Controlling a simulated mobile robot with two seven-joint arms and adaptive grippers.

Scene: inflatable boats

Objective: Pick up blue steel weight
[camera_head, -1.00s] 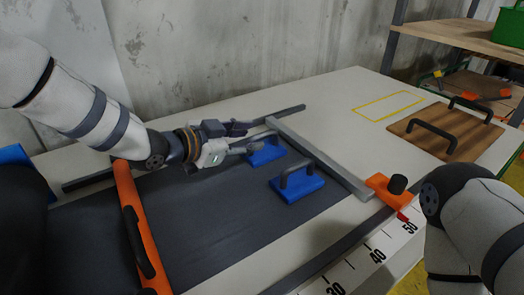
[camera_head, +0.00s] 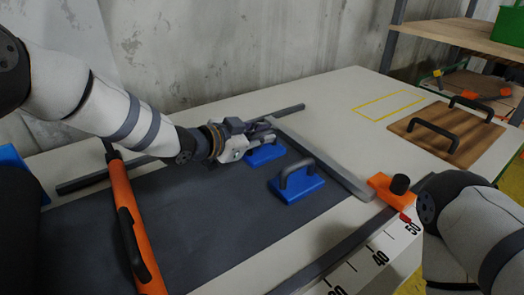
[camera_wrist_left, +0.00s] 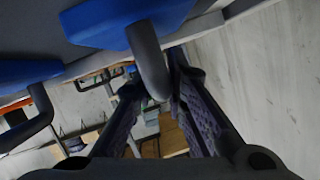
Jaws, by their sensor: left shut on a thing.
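Two blue steel weights with dark grey handles rest on the dark grey mat. The far blue weight (camera_head: 265,156) is partly hidden by my left gripper (camera_head: 266,139). In the left wrist view the handle of a blue weight (camera_wrist_left: 128,22) reaches between the fingers of my left gripper (camera_wrist_left: 155,92). My left gripper is shut on the handle of the far weight. The near blue weight (camera_head: 297,190) stands apart from the gripper, its handle free; it appears at the left of the wrist view (camera_wrist_left: 25,72). My right gripper is outside the views.
The dark mat (camera_head: 225,225) lies on a pale table, with an orange bar (camera_head: 130,220) across its left side. A grey rail and an orange clamp piece (camera_head: 385,188) border the right. A wooden board with two handles (camera_head: 447,131) and a yellow outline lie beyond.

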